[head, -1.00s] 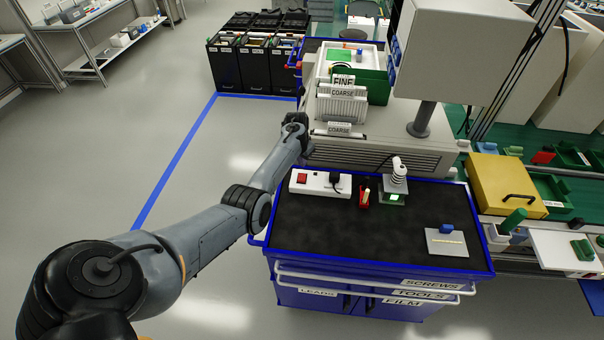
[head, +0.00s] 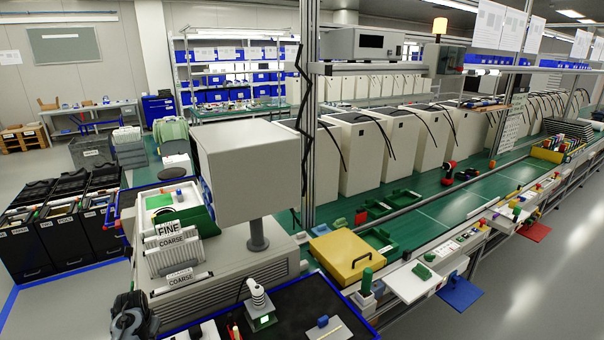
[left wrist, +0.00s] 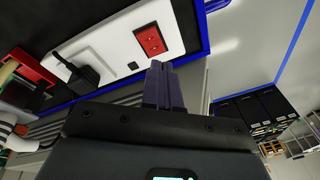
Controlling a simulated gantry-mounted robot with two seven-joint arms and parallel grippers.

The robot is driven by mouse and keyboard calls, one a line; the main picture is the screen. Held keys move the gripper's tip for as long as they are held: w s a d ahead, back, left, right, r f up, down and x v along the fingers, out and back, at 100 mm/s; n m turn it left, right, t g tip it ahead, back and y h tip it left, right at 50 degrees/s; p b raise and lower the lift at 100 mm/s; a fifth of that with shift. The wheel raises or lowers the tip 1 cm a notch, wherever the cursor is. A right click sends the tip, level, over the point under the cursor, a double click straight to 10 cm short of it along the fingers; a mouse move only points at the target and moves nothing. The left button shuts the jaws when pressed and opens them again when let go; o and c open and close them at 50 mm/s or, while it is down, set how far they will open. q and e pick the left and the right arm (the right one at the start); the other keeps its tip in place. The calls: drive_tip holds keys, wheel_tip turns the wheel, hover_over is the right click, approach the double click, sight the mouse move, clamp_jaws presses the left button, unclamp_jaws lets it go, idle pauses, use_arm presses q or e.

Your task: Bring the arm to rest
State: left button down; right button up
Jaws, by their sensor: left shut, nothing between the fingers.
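My left gripper shows in the left wrist view, its two dark fingers (left wrist: 163,82) shut together with nothing between them. The fingers point toward the cart top near a white power strip (left wrist: 118,48) with a red switch; whether they touch it I cannot tell. In the head view only a black part of my left arm (head: 130,318) shows at the lower left, beside the grey cabinet (head: 222,290) and the cart; the fingers cannot be made out there. My right gripper is in neither view.
The blue-edged cart (head: 300,300) holds a white lamp-like device (head: 259,300) and a small plate (head: 324,331). Above stands a large box on a post (head: 250,165). Black bins (head: 62,232) stand at left. Open floor (head: 60,312) lies at the lower left.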

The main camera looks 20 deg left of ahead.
use_arm(q)
drive_tip(key=s+d+f+m+y, duration=0.1)
drive_tip(key=s+d+f+m, duration=0.15)
drive_tip(key=d, duration=0.55)
drive_tip(key=s+d+f+m, duration=0.1)
drive_tip(key=s+d, duration=0.3)
drive_tip(key=d, duration=0.3)
drive_tip(key=s+d+r+m+t+h, duration=0.1)
drive_tip(key=s+d+r, duration=0.2)
drive_tip(key=s+d, duration=0.8)
drive_tip(key=s+d+r+m+t+h, duration=0.15)
drive_tip(key=s+d+r, duration=0.4)
drive_tip(key=d, duration=0.85)
drive_tip(key=w+r+p+v, duration=0.1)
drive_tip(key=w+p+v, duration=0.2)
drive_tip(key=p+v, duration=1.5)
drive_tip(key=shift+d+r+n+h+p, duration=0.15)
drive_tip(key=shift+d+n+h+p, duration=0.2)
drive_tip(key=shift+p, duration=0.1)
